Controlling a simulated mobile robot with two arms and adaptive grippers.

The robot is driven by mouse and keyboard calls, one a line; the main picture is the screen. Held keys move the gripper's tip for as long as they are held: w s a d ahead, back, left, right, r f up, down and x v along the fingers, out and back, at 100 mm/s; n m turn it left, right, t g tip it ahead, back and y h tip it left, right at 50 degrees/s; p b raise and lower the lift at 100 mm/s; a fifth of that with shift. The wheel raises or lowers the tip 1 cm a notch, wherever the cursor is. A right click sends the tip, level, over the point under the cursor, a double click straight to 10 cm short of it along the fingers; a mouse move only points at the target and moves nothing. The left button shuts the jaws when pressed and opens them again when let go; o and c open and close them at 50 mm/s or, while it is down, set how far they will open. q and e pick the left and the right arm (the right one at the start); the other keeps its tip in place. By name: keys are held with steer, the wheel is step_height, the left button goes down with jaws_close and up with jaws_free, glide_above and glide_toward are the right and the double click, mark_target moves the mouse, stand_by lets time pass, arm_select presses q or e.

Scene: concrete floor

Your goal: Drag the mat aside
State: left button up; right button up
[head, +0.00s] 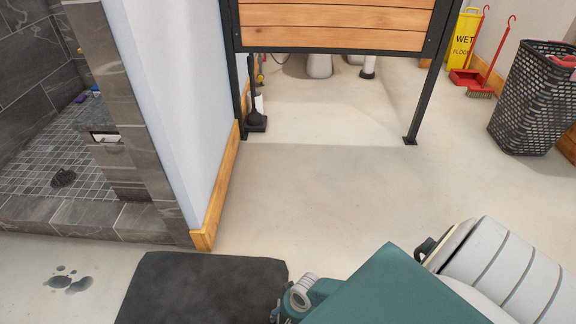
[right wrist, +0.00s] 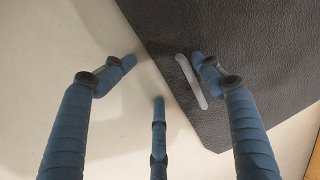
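The dark grey mat (head: 195,290) lies flat on the floor at the bottom of the head view, left of my right arm. In the right wrist view the mat (right wrist: 250,50) fills the upper right, with a pale curved handle-like strip (right wrist: 191,82) near its edge. My right gripper (right wrist: 160,75) is open, its three blue fingers spread over the mat's edge. The right finger's tip is close beside the strip; I cannot tell if they touch. The other fingers are over bare floor. My left gripper is not in view.
A wall end with wooden skirting (head: 203,238) stands just behind the mat. A tiled shower (head: 55,165) is on the left, with dark wet spots (head: 68,281) before it. Clear floor extends behind to a partition post (head: 411,138). A black basket (head: 528,100) stands far right.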

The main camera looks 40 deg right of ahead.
steer(key=shift+s, duration=0.2)
step_height(320, 180, up, 12)
steer(key=s+d, duration=0.1)
steer(key=shift+d, duration=0.35)
steer(key=shift+f, duration=0.1)
stand_by(0.3)
